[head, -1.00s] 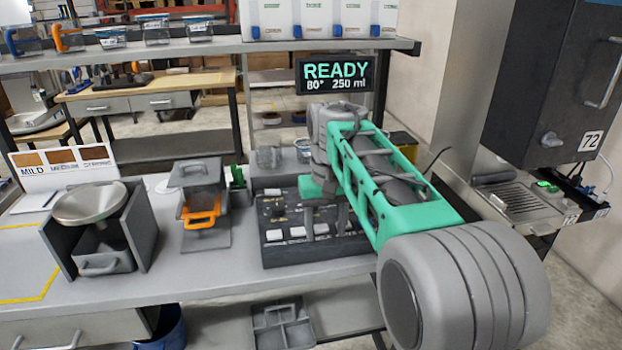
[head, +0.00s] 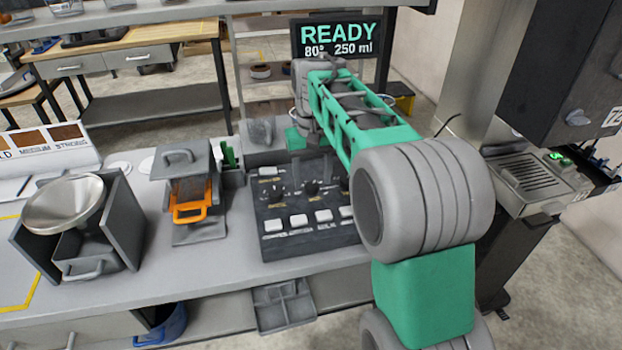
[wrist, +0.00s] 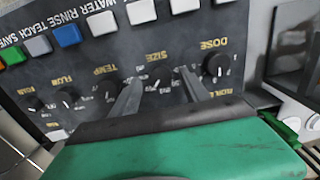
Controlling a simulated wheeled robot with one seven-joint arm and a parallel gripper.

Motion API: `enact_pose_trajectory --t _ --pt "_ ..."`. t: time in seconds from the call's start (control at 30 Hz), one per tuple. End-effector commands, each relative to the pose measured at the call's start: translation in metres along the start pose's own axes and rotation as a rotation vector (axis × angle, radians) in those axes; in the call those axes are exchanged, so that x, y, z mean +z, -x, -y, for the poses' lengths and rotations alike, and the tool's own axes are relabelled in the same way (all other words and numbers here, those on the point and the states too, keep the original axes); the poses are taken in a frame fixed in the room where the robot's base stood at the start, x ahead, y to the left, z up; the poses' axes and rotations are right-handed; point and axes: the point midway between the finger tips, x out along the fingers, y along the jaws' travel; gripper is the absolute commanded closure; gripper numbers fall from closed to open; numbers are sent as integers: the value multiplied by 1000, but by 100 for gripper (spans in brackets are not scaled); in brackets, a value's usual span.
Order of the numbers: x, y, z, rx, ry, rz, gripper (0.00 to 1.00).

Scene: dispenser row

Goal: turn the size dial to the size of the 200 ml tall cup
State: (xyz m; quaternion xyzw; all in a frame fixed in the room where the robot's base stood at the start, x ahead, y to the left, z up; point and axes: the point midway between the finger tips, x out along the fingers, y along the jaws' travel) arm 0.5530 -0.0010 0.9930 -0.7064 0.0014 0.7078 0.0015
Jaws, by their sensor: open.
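The control panel (head: 310,240) is a dark sloped box on the bench with knobs and white buttons. In the wrist view it shows upside down, with the SIZE label (wrist: 159,56) between my two fingers. The size dial under that label is mostly hidden, so I cannot tell where it points. My gripper (wrist: 160,78) is open, its fingers apart on either side of the SIZE marks; I cannot tell whether they touch the dial. In the head view my gripper (head: 311,178) is over the panel. The display (head: 335,38) reads READY, 80°, 250 ml. I cannot make out the tall cup.
The dose dial (wrist: 217,65) sits close beside one finger, and the temp dial (wrist: 109,86) is near the other. A grey holder with an orange handle (head: 190,212) and a metal funnel (head: 63,203) stand left of the panel. A drip tray (head: 535,175) is at right.

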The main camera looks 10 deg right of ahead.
Motion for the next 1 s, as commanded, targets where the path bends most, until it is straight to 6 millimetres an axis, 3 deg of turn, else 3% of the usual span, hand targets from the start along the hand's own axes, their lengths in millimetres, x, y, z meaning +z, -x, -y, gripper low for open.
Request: enact_pose_trajectory --t 0.1,0.37,1.0 --pt "0 -11 1 0 2 -1 46" --pt "0 -13 2 0 4 -2 46" --pt "0 -13 2 0 4 -1 98"
